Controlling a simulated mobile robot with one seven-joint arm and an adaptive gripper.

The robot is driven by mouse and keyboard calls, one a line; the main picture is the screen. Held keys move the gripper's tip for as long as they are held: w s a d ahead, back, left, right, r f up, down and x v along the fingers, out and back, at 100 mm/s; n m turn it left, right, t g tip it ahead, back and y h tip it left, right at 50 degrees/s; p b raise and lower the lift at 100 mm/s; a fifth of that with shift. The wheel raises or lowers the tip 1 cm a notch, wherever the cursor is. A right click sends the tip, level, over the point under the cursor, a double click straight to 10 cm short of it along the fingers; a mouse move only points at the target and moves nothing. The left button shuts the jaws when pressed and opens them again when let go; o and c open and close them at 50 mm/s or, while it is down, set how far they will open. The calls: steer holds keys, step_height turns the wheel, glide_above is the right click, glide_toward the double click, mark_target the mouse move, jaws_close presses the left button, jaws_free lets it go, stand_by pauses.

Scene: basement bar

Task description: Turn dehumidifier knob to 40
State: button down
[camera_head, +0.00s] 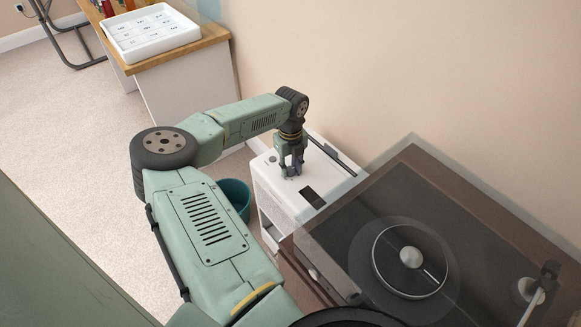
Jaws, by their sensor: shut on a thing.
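The dehumidifier (267,184) is a white box standing on the floor against the wall, with a dark window (312,197) and a dark bar along the back of its top. My gripper (291,168) points down at the top of the dehumidifier, left of the dark window. It is shut on the knob, which the fingers almost wholly hide. The dial marks and the knob's setting cannot be read from this view.
A turntable (410,258) under a tinted cover stands close at the right on a brown cabinet. A teal bin (235,196) is on the floor left of the dehumidifier. A wooden-topped counter (213,35) holds a white tray (183,41). Open carpet (60,130) lies at left.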

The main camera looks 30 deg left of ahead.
steer(key=m+b, duration=0.2)
steer(key=m, duration=0.3)
steer(key=m+b, duration=0.1)
steer(key=m, duration=0.5)
steer(key=shift+b, duration=0.35)
steer(key=m+b, duration=0.1)
steer(key=m, duration=0.4)
steer(key=m+b, duration=0.1)
steer(key=m, duration=0.5)
steer(key=c, duration=1.3)
jaws_free()
steer(key=shift+r, duration=0.15)
